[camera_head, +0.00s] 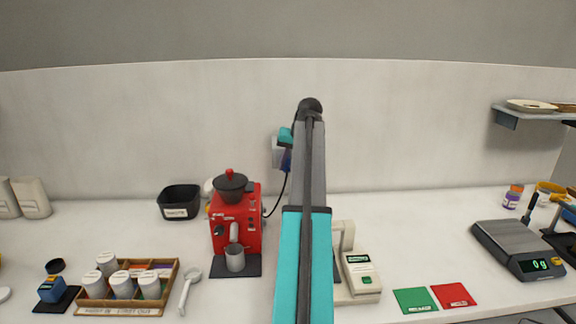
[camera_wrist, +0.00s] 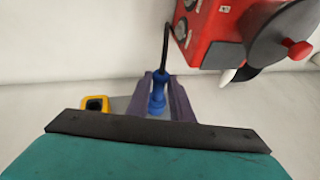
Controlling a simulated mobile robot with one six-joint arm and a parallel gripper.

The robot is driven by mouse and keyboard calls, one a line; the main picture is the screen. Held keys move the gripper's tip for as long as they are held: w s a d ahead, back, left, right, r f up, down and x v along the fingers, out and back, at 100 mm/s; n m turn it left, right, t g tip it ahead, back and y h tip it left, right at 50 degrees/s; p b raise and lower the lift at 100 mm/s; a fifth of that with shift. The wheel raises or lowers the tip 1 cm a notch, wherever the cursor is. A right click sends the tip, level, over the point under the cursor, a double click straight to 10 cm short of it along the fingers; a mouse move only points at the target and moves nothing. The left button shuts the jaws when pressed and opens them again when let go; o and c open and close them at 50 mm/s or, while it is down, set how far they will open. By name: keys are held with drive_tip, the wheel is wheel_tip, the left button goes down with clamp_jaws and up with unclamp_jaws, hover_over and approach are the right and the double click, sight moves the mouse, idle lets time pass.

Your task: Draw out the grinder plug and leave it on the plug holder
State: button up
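The grinder plug is blue. In the head view a small part of the blue plug (camera_head: 287,161) shows at a grey socket box (camera_head: 278,152) on the back wall, and my arm hides most of the area. The red grinder (camera_head: 235,221) stands left of my arm, its cord rising towards the box. I cannot make out the plug holder.
A yellow-framed piece (camera_wrist: 96,104) shows beside my left finger. The grinder (camera_wrist: 225,30) is close by at upper right in the wrist view. A black bin (camera_head: 179,203), a wooden tray (camera_head: 118,311), a white device (camera_head: 360,278) and a scale (camera_head: 510,246) stand on the counter.

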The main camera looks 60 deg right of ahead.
clamp_jaws()
drive_tip(key=shift+s+a+p, duration=0.35)
drive_tip(key=shift+s+a, duration=0.2)
drive_tip(key=shift+a, duration=0.25)
drive_tip(key=shift+s+a+p, duration=0.35)
drive_tip(key=shift+s+a, duration=0.2)
drive_tip(key=shift+a, duration=0.2)
drive_tip(key=shift+s+a+p, duration=0.35)
drive_tip(key=shift+s+a, duration=0.2)
drive_tip(key=shift+a, duration=0.25)
idle(1.4)
drive_tip(key=s+a, duration=0.1)
drive_tip(key=s+a+p, duration=0.1)
drive_tip(key=a, duration=0.1)
drive_tip(key=shift+s, duration=0.1)
idle(0.5)
drive_tip(key=shift+s, duration=0.1)
